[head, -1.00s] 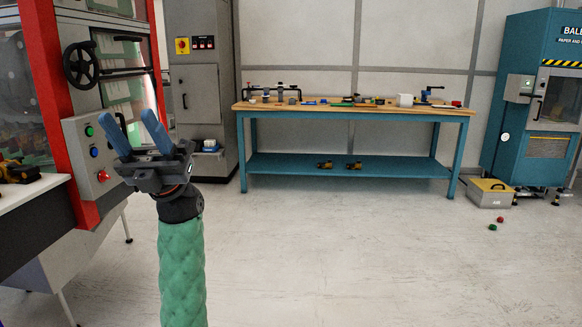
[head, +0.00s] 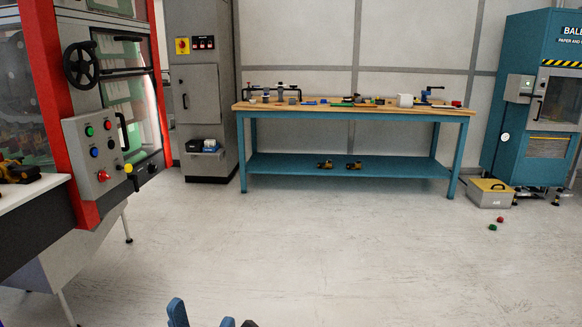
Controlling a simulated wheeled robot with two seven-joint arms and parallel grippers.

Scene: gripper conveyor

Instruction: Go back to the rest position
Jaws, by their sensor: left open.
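My left gripper (head: 202,320) shows only as blue fingertips at the bottom edge of the head view, left of the middle. The two fingertips are apart, and nothing shows between them. The rest of the left gripper and its arm is below the picture. A small dark tip shows just right of the fingers; I cannot tell what it belongs to. My right gripper is not in view.
A red-framed machine (head: 52,110) with a button panel (head: 98,160) stands at the left. A blue workbench (head: 350,113) with tools stands at the back. A blue baler (head: 535,100) and metal box (head: 490,199) are at the right. The middle floor is clear.

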